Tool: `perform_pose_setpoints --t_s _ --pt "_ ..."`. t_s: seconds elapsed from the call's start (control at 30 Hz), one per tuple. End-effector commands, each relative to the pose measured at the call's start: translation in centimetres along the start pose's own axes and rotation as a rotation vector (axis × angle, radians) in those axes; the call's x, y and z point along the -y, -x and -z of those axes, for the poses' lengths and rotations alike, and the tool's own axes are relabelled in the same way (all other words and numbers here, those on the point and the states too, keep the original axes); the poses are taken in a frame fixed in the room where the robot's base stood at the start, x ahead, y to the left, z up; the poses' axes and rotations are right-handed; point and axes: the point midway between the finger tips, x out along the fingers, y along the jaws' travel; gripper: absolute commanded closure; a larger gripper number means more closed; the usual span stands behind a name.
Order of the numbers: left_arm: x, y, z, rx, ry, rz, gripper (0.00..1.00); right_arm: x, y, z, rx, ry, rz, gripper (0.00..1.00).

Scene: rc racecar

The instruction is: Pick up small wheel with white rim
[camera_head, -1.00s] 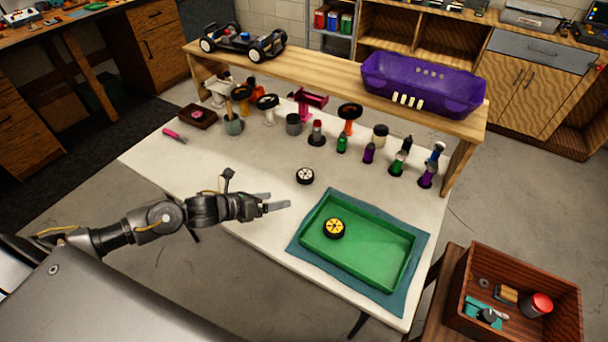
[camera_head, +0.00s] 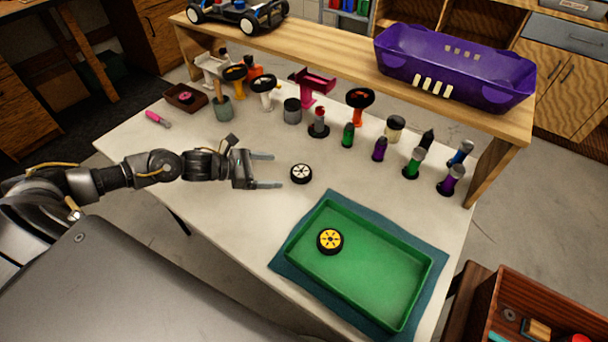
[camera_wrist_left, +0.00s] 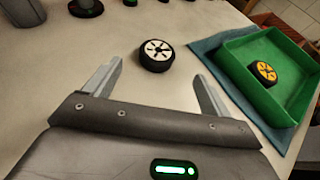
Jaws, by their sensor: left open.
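The small wheel with a white rim (camera_head: 301,174) lies flat on the white table, left of and behind the green tray. It also shows in the left wrist view (camera_wrist_left: 157,55), ahead of the fingertips and roughly between their lines. My left gripper (camera_head: 268,171) is open and empty, low over the table, with its fingers pointing right at the wheel and a small gap to it. Its two fingers also show in the left wrist view (camera_wrist_left: 157,82). My right gripper is not in view.
A wheel with a yellow rim (camera_head: 330,241) lies in the green tray (camera_head: 408,300), which stands on a blue mat (camera_head: 437,285). Several bottles and stands line the table's back below a wooden shelf (camera_head: 340,62) holding a purple bin (camera_head: 455,70). The table around the wheel is clear.

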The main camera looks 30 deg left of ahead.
Motion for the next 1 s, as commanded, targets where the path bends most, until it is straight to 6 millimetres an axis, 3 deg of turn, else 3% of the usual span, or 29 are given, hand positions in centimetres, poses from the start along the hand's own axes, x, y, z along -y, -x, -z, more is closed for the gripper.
perform_pose_setpoints --t_s 0.17,0.5,0.67,0.77,1.0 --pt "-0.1 0.1 0.2 0.001 0.005 -0.008 0.17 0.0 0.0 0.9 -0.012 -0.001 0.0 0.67" --pt "-0.2 -4.5 0.2 0.002 0.006 -0.011 0.17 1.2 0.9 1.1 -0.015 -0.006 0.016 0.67" --pt "-0.1 -5.1 0.3 -0.001 0.005 -0.009 0.17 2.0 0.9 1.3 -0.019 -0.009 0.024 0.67" --pt "-0.2 -5.5 0.2 0.0 0.006 -0.008 0.17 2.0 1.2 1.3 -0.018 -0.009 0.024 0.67" --pt "-0.4 -9.0 0.1 0.001 0.008 -0.007 0.17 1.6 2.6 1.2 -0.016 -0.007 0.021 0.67"
